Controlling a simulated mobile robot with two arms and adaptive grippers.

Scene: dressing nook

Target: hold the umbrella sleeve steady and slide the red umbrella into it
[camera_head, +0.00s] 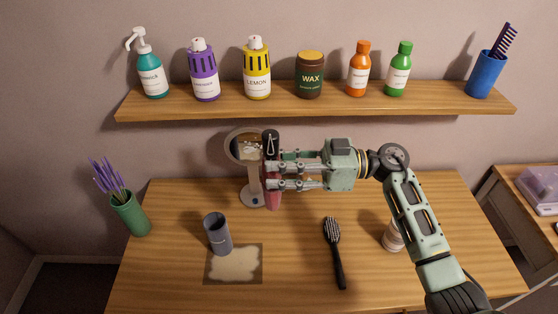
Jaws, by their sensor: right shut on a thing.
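The red umbrella (273,197) is held upright, its dark handle at the top and its red body pointing down. My right gripper (271,172) is shut on it from the right, and its fingers hide part of the umbrella. I cannot tell whether the lower end touches the table. The grey umbrella sleeve (218,236) is an open-topped cylinder standing on the table, to the left of and nearer than the umbrella. Nothing holds the sleeve. My left gripper is not in view.
A round mirror (237,147) on a stand is right behind the umbrella. A patterned mat (246,272) lies by the sleeve. A black hairbrush (333,246) and a pale container (392,237) are to the right, a green vase (130,215) left. A shelf (220,105) with several bottles is above.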

